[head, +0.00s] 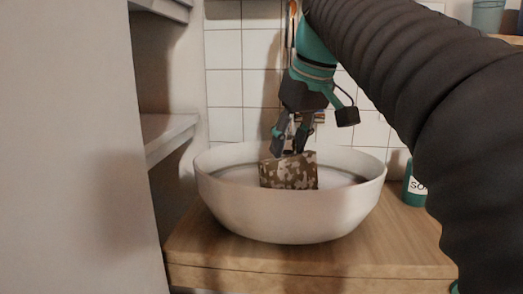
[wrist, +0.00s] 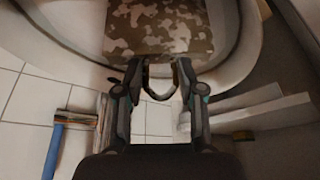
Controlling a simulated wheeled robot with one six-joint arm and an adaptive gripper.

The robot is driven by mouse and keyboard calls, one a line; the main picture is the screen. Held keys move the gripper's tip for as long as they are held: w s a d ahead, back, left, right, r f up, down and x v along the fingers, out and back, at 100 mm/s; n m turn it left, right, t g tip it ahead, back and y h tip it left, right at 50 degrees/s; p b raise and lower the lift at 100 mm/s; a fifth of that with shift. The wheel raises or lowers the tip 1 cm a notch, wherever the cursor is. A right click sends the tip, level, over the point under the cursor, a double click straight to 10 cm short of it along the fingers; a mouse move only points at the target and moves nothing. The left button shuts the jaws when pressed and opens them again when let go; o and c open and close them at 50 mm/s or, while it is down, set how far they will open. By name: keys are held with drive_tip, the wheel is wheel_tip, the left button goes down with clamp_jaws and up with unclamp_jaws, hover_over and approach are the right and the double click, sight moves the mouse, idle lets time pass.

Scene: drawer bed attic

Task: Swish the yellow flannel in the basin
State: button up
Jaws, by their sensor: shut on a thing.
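A white round basin (head: 290,215) stands on a wooden counter. My gripper (head: 291,150) points down into it, shut on the top edge of a cloth (head: 289,172). The cloth has a brown and beige camouflage pattern, not plain yellow. It hangs inside the basin, and its lower edge is hidden by the front rim or ends near it. In the wrist view the cloth (wrist: 160,28) lies beyond my fingertips (wrist: 159,66), with the basin wall (wrist: 248,45) around it. I cannot make out the water level.
A green bottle (head: 414,188) with a white label stands right of the basin, partly behind my arm. A tall pale panel (head: 75,150) and shelves (head: 168,135) close off the left. A white tiled wall (head: 240,85) is behind. A blue-handled thing (wrist: 53,150) shows near the tiles.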

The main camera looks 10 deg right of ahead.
drive_tip(key=shift+s+d, duration=0.25)
drive_tip(key=shift+d, duration=0.55)
drive_tip(key=shift+s+d, duration=0.3)
drive_tip(key=shift+d, duration=0.5)
drive_tip(key=shift+s+d, duration=0.25)
drive_tip(key=shift+d, duration=0.55)
drive_tip(key=shift+w+a+p, duration=1.3)
drive_tip(key=shift+w+a, duration=0.25)
drive_tip(key=shift+a, duration=3.15)
drive_tip(key=shift+s+d, duration=0.25)
drive_tip(key=shift+d, duration=0.5)
drive_tip(key=shift+s+d, duration=0.3)
drive_tip(key=shift+d, duration=0.5)
drive_tip(key=shift+s+d, duration=0.25)
drive_tip(key=shift+d, duration=0.5)
drive_tip(key=shift+r+p, duration=2.45)
drive_tip(key=shift+r, duration=0.3)
wheel_tip(320, 180, up, 8)
drive_tip(key=shift+f, duration=0.25)
